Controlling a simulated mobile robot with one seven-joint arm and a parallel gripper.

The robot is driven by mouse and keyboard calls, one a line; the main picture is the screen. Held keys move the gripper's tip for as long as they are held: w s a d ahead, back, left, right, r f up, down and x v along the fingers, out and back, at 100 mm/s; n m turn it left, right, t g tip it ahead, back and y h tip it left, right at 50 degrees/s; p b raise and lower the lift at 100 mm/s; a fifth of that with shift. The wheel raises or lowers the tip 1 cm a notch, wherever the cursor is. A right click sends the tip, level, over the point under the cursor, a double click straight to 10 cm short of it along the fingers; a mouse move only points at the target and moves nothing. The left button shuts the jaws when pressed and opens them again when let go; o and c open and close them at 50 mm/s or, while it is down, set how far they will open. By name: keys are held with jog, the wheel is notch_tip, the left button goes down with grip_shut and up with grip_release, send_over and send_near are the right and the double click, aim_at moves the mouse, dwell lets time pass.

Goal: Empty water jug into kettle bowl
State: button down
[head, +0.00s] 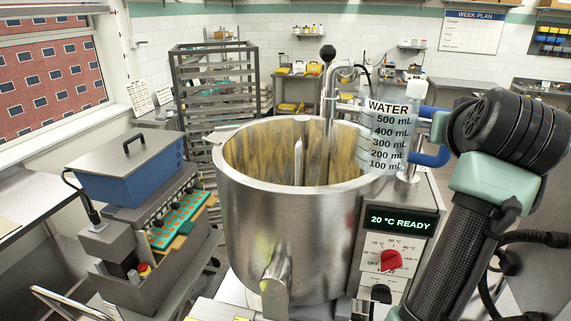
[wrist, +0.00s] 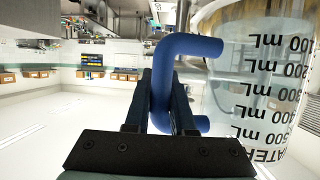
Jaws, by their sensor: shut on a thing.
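The water jug (head: 386,137) is clear, with a "WATER" label, black mL marks and a blue handle (head: 433,155). It stands upright at the right rim of the steel kettle bowl (head: 245,190), in front of part of that rim. In the wrist view the jug (wrist: 262,85) appears upside down on the right. My gripper (wrist: 163,100) is shut on the blue handle (wrist: 190,46). In the head view my arm hides most of the gripper. The bowl is open at the top, with a central shaft inside; its floor is hidden.
A faucet-like pipe (head: 333,100) rises behind the bowl's rim. A control panel (head: 398,240) below the jug reads "20 °C READY" and has a red knob. A depositor machine with a blue hopper (head: 130,175) stands at the left. A rack (head: 215,85) stands behind.

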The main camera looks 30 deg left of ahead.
jog(key=s+d+b, duration=0.1)
jog(key=s+d, duration=0.2)
jog(key=s, duration=0.4)
jog(key=shift+s+r+b, duration=0.15)
jog(key=shift+r+b, duration=0.05)
jog(key=shift+b, duration=0.1)
jog(key=shift+a, duration=0.1)
dwell(0.8)
